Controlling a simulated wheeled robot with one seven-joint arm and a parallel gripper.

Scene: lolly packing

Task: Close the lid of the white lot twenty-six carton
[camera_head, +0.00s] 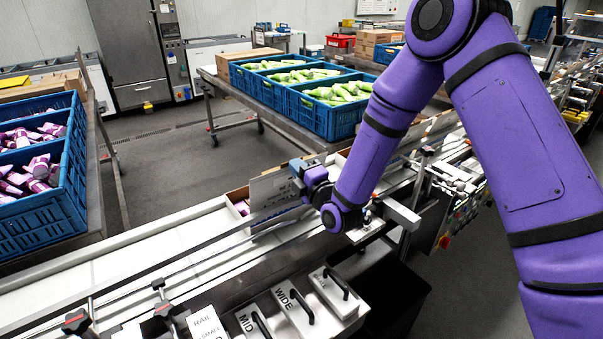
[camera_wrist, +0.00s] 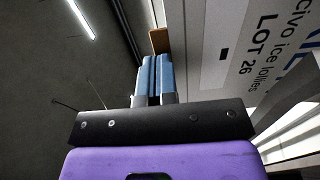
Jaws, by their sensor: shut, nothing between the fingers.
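The white lot twenty-six carton (camera_head: 268,190) stands on the conveyor in the head view, with brown inner cardboard and some purple-wrapped lollies showing at its left. A white panel stands up on its near side; whether it is the lid or a wall is hard to tell. In the wrist view, a white printed face of the carton (camera_wrist: 235,72) reads "LOT 26" and fills the right side. My gripper (camera_head: 296,168) is at the right end of the carton. In the wrist view my gripper (camera_wrist: 157,62) has its blue fingers together and empty, beside the printed face, with a brown cardboard edge (camera_wrist: 159,40) beyond the tips. Contact cannot be told.
A metal guide rail (camera_head: 150,268) runs along the conveyor's near side. Labelled metal blocks (camera_head: 294,312) with black handles sit in front. Blue crates of green lollies (camera_head: 310,120) stand behind, and a blue crate of purple ones (camera_head: 70,190) at left. The white belt left of the carton is clear.

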